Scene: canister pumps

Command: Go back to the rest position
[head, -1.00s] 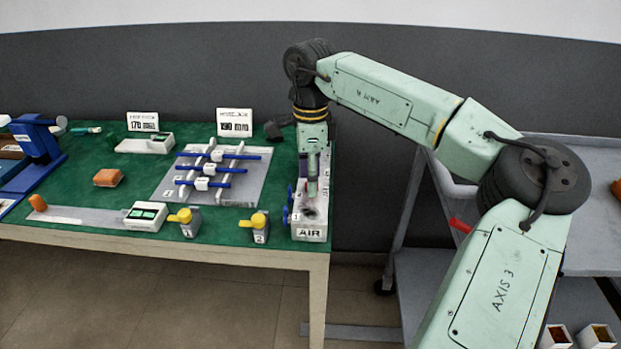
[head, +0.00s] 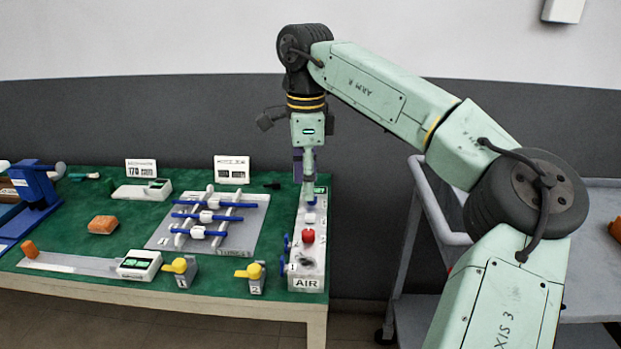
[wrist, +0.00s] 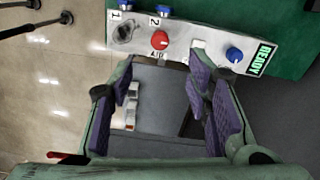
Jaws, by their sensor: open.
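My gripper (head: 308,185) hangs pointing down over the AIR panel at the right end of the green table. In the wrist view my gripper (wrist: 165,95) is open, its purple-padded fingers apart with nothing between them. The AIR panel (head: 307,268) is a pale box with a red knob (head: 308,236) on top, and the arm covers part of its far end. In the wrist view the panel shows the red knob (wrist: 160,40), a blue knob (wrist: 234,54) and a green READY display (wrist: 262,59).
The green table (head: 105,228) also bears a rack with blue rods (head: 208,216), two yellow-handled valves numbered 1 (head: 180,266) and 2 (head: 251,272), and an orange block (head: 103,224). A grey cart (head: 410,310) stands to the right. The wall behind is clear.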

